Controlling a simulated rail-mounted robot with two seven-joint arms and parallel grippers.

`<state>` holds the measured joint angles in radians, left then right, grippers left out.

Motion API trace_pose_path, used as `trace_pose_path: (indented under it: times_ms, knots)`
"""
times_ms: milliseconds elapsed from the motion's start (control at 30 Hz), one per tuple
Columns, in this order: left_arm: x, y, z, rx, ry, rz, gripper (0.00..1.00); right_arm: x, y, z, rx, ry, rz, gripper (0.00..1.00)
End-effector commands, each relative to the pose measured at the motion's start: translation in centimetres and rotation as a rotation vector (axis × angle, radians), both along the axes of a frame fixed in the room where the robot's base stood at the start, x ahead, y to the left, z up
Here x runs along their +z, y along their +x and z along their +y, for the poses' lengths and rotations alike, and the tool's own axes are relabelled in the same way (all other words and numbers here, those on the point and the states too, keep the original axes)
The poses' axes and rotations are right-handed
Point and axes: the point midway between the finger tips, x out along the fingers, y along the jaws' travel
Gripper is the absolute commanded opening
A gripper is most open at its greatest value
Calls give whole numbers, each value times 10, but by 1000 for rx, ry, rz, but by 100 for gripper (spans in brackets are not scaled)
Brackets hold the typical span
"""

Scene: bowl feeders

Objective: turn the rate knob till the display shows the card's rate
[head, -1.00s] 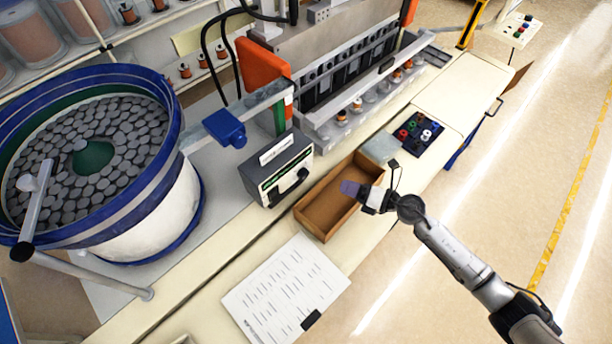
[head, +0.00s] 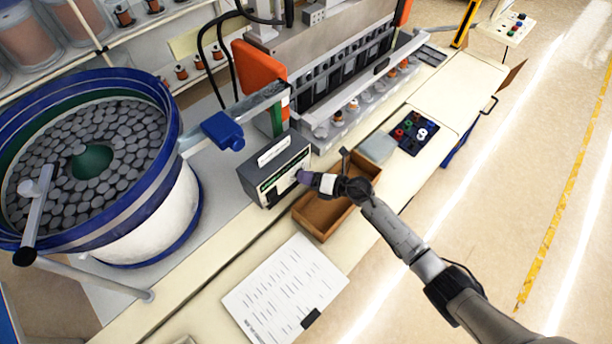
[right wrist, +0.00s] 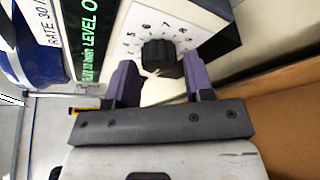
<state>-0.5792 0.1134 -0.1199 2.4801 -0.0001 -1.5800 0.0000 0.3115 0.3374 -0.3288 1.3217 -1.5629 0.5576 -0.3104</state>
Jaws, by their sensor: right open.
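The controller box (head: 274,168) stands on the bench beside the bowl feeder. In the right wrist view its black rate knob (right wrist: 158,58) sits on a white dial with printed numbers. The green-lit display (right wrist: 91,35) shows beside it, cut off, with "LEVEL" legible; its rate reading is not clear. A card reading "RATE 30" (right wrist: 48,25) is partly in view, cut off at the edge. My right gripper (head: 303,177) is at the box front; in the wrist view its purple fingers (right wrist: 157,82) are open, one to each side, just short of the knob. My left gripper is out of view.
A brown open tray (head: 318,216) lies under my right gripper, right of the box. The blue-rimmed bowl feeder (head: 170,215) stands left. A printed sheet (head: 284,290) lies in front on the bench. A dark parts tray (head: 419,132) lies further right.

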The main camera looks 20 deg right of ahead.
Motion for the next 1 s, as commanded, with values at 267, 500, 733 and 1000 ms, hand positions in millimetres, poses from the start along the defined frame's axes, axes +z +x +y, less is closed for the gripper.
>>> trace_pose_path:
  times_ms: [267, 500, 733, 1000]
  knots:
    - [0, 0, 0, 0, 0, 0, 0, -2, 7, 6, 0, -1, -1, 48]
    - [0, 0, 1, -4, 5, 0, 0, -2, 7, 6, 1, 0, -1, 46]
    - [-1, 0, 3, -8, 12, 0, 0, -2, 6, 6, 1, 1, 0, 24]
    - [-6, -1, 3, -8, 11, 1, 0, -5, 7, 6, 0, 52, 23, 14]
